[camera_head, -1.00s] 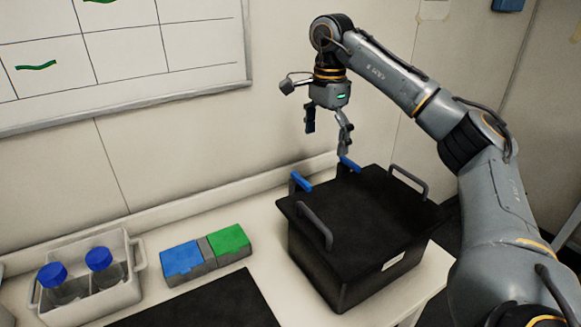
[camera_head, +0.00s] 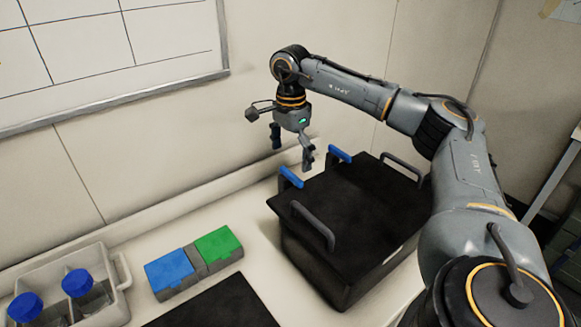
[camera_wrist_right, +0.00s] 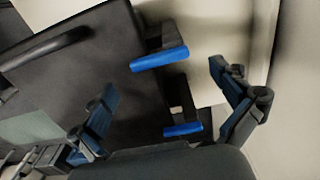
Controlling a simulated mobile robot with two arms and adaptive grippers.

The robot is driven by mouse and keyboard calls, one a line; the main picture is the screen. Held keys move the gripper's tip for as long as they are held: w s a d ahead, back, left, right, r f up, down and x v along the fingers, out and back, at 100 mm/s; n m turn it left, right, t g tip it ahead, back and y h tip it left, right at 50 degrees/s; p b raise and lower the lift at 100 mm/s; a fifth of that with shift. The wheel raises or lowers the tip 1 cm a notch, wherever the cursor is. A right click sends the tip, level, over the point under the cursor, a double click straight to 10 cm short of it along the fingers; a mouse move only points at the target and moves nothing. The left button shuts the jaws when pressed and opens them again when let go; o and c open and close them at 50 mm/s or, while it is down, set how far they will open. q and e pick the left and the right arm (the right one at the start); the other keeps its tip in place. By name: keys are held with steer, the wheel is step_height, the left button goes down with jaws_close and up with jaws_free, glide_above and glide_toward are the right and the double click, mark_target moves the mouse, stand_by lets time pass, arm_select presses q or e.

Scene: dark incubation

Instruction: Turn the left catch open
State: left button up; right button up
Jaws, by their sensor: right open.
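A black lidded box (camera_head: 350,215) stands on the white bench. Two blue-topped catches sit at its back edge. The left catch (camera_head: 291,177) is by the left grey handle; the right catch (camera_head: 340,154) is farther right. My right gripper (camera_head: 292,155) is open and empty, fingers down, above the back edge near the left catch; no contact is evident. In the right wrist view, the left catch (camera_wrist_right: 160,58) is the upper blue bar and the right catch (camera_wrist_right: 183,129) the lower. My right fingers (camera_wrist_right: 168,112) are spread on either side of the picture. My left gripper is out of view.
Grey handles stand on the lid, left (camera_head: 313,225) and right (camera_head: 403,167). A blue and green block (camera_head: 194,262) and a white rack (camera_head: 118,285) with blue-capped bottles are on the left. A dark mat (camera_head: 225,305) lies in front. The wall is close behind.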

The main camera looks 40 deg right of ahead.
mark_target(291, 174)
step_height(291, 174, down, 3)
steer(key=shift+s+f, duration=0.15)
steer(key=shift+f, duration=0.4)
steer(key=shift+c, duration=0.4)
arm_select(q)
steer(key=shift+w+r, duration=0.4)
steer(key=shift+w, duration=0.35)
arm_select(e)
steer(key=c, duration=1)
